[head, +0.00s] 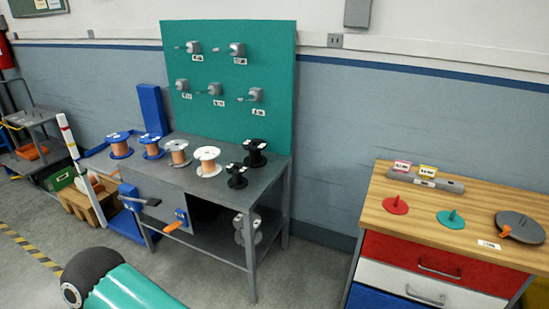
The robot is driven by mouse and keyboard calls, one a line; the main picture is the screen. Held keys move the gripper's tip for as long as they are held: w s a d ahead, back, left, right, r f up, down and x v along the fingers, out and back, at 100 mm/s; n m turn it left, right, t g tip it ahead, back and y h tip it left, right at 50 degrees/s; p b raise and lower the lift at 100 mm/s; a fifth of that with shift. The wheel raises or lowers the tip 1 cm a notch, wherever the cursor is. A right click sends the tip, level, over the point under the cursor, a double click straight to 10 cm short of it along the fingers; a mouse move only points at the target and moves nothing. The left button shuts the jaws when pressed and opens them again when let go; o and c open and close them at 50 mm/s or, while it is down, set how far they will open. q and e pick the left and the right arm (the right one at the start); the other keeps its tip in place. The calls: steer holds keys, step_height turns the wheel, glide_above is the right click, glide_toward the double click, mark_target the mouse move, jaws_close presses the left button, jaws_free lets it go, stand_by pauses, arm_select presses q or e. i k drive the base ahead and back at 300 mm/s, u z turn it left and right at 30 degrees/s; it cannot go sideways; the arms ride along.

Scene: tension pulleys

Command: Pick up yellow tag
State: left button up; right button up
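The yellow tag (427,171) is a small card with a white printed face. It stands upright at a long grey holder (453,186) near the back of the wooden-topped cabinet on the right. A similar pink-red tag (402,166) stands just left of it. Neither of my grippers is in view, so nothing shows touching the yellow tag.
The wooden top (390,218) also carries a red disc (395,206), a green disc (451,220) and a grey round piece (520,228) with an orange part. A grey workbench (262,174) with several spools and a teal board (225,65) stands left, across a floor gap.

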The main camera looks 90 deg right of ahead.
mark_target(427, 173)
steer(key=u, duration=0.2)
steer(key=i, duration=0.8)
steer(key=z, duration=0.9)
steer(key=i, duration=0.15)
steer(key=z, duration=2.3)
steer(key=i, duration=0.3)
steer(key=z, duration=1.7)
steer(key=k, duration=0.65)
steer(key=z, duration=0.5)
steer(key=i, duration=1.6)
steer(key=u, duration=0.45)
